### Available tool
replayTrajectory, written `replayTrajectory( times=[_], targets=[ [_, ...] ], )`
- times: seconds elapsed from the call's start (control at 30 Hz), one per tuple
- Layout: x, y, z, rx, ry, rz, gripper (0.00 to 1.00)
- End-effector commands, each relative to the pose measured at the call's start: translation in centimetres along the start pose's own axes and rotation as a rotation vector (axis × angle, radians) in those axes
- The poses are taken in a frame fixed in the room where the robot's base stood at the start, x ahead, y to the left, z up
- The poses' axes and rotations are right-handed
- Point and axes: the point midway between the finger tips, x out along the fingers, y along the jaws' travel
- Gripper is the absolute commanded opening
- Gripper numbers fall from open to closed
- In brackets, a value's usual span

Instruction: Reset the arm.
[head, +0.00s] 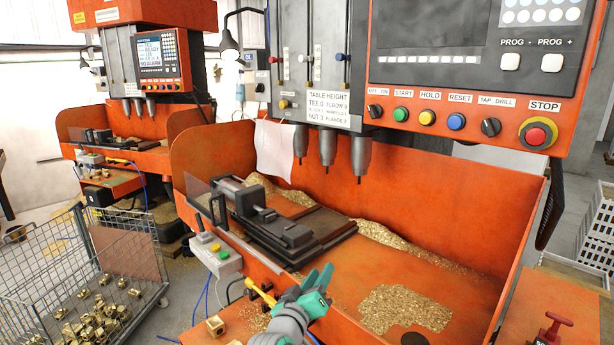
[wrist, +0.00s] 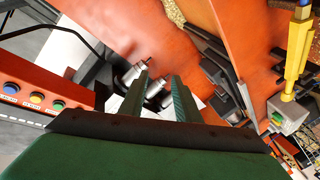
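My gripper (head: 322,278) shows at the lower middle of the head view. Its teal fingers are over the front edge of the orange drilling machine's tray (head: 440,262), pointing up and inward. In the wrist view its two dark fingers (wrist: 160,88) stand apart with a gap between them. I see nothing held; the drill spindles (wrist: 155,80) show beyond the gap as background. My grey wrist is below the fingers in the head view; most of the arm is out of frame.
A black vise (head: 285,230) sits in the tray among brass chips (head: 405,308). Three spindles (head: 328,148) hang above. A yellow air nozzle (head: 262,294) and button box (head: 216,253) are left of my gripper. A wire cart (head: 40,262) holds brass parts.

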Motion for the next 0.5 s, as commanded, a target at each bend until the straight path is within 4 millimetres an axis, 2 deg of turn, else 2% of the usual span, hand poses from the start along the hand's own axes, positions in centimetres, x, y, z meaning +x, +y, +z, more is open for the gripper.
replayTrajectory(
  times=[0.03, 0.2, 0.37, 0.5],
  targets=[
    [-0.7, -1.5, 2.1, 0.0, 0.0, -0.025, 0.3],
    [-3.4, -5.2, 7.6, 0.02, 0.02, -0.097, 0.3],
    [-6.6, -8.1, 12.6, 0.049, 0.032, -0.16, 0.3],
    [-10.1, -10.2, 16.5, 0.082, 0.041, -0.214, 0.3]
  ],
)
